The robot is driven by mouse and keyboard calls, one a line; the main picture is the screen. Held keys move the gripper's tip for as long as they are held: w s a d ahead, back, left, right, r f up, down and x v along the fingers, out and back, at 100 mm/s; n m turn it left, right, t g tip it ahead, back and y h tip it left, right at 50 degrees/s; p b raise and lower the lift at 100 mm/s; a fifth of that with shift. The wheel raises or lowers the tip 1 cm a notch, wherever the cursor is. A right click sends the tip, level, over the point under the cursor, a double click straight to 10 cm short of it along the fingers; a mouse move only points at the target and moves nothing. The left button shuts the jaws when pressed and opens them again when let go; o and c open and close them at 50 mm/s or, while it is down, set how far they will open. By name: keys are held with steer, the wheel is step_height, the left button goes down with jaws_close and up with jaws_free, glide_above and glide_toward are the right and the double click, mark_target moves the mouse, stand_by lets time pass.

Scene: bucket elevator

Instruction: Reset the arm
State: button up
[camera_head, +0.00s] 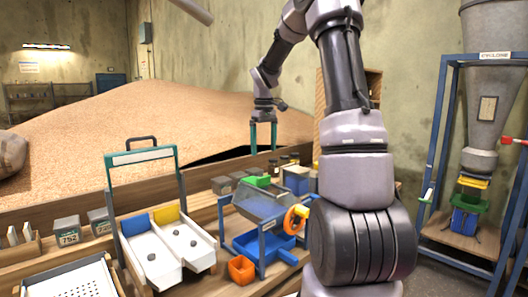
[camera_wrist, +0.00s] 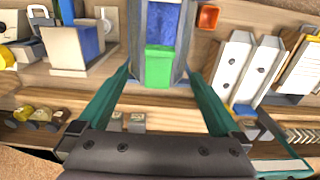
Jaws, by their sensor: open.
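My gripper (camera_head: 263,136) hangs from my arm above the back of the bench, in front of the grain heap, with its teal fingers pointing down. In the wrist view my gripper (camera_wrist: 155,100) has its two teal fingers wide apart, with nothing held between them. Below and beyond the fingers lies a green block (camera_wrist: 159,66) at the end of a blue-framed device (camera_wrist: 163,25). In the head view the green block (camera_head: 258,182) sits at the back of that device, below my gripper and apart from it.
A white two-lane tray (camera_head: 167,250) with blue and yellow ends stands front left. An orange bin (camera_head: 241,269) sits beside the blue-framed device with its orange wheel (camera_head: 296,219). A grain heap (camera_head: 150,125) fills the back. A cyclone stand (camera_head: 443,130) stands at right.

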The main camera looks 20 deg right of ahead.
stand_by(0.3)
steer(key=s+a+r+m+t, duration=0.3)
steer(key=s+a+r, duration=0.3)
steer(key=s+r, duration=0.45)
steer(key=s+a+m+t+y, duration=0.1)
steer(key=s+a+m+t, duration=0.1)
steer(key=s, duration=0.6)
steer(key=s+a+m+t+y, duration=0.1)
steer(key=s+a+m+t, duration=0.1)
steer(key=s, duration=0.7)
steer(key=shift+a+m, duration=0.3)
steer(key=shift+m, duration=0.3)
steer(key=shift+w+r, duration=0.1)
